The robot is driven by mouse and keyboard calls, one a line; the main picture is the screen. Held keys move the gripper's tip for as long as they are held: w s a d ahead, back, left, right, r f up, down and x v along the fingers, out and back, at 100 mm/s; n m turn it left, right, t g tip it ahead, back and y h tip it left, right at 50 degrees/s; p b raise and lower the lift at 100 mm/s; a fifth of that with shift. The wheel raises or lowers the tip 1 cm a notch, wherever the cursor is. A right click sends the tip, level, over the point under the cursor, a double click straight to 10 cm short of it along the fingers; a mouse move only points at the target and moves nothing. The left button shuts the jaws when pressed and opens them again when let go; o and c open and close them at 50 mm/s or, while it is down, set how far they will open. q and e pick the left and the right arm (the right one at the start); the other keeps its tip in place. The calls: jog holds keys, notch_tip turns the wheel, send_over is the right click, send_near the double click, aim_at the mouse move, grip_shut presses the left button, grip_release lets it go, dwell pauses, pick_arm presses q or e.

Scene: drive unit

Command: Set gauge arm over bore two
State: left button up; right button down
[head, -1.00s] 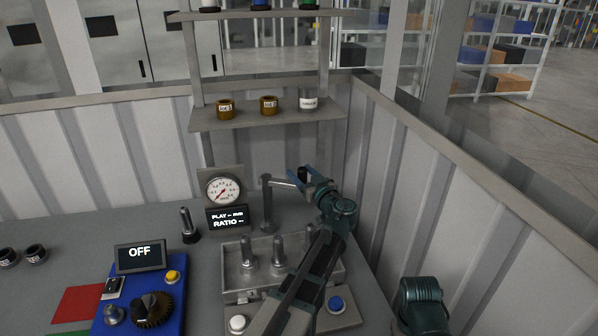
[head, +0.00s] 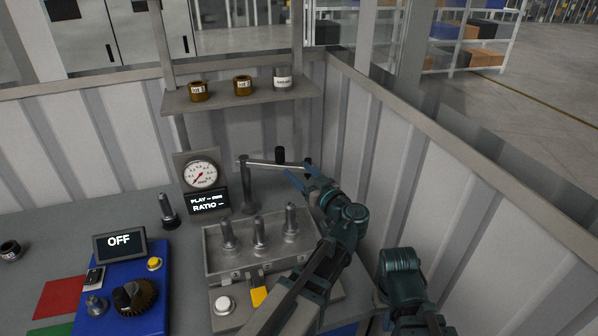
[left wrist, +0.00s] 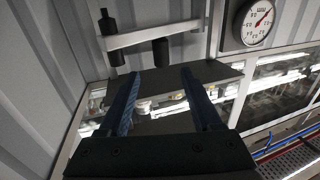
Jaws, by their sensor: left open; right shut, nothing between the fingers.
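The gauge arm (head: 262,163) is a pale bar reaching right from a dark post (head: 246,190). A black cylindrical knob (head: 280,155) stands on it. In the left wrist view the bar (left wrist: 150,36) runs across the top with a black cylinder (left wrist: 160,52) below. My left gripper (head: 305,176) is open beside the bar's outer end; in the left wrist view its two blue fingers (left wrist: 159,76) are apart with nothing held. Several upright pegs stand on the metal fixture (head: 213,257); the bores are not distinguishable. Of my right arm only a teal joint shows at the lower right; its fingers are hidden.
A dial gauge (head: 201,174) and a display with a blank reading stand left of the post. A blue control box (head: 118,312) reads OFF. A shelf (head: 220,100) with several bushings hangs behind. A ribbed wall (head: 400,180) bounds the right side.

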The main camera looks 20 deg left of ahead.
pick_arm(q)
jog(key=c, duration=0.4)
jog(key=shift+m, duration=0.7)
jog(key=shift+c, duration=1.2)
jog(key=m, duration=0.3)
jog(key=shift+m+t, duration=0.3)
jog(key=shift+m, duration=0.1)
grip_shut()
jog(key=m, duration=0.5)
jog(key=m+t+h, duration=0.1)
jog(key=m, duration=0.8)
jog(key=shift+w+d+r+m+h, duration=0.15)
jog(key=shift+w+d+m+h, duration=0.05)
jog(key=shift+d+m+h, duration=0.1)
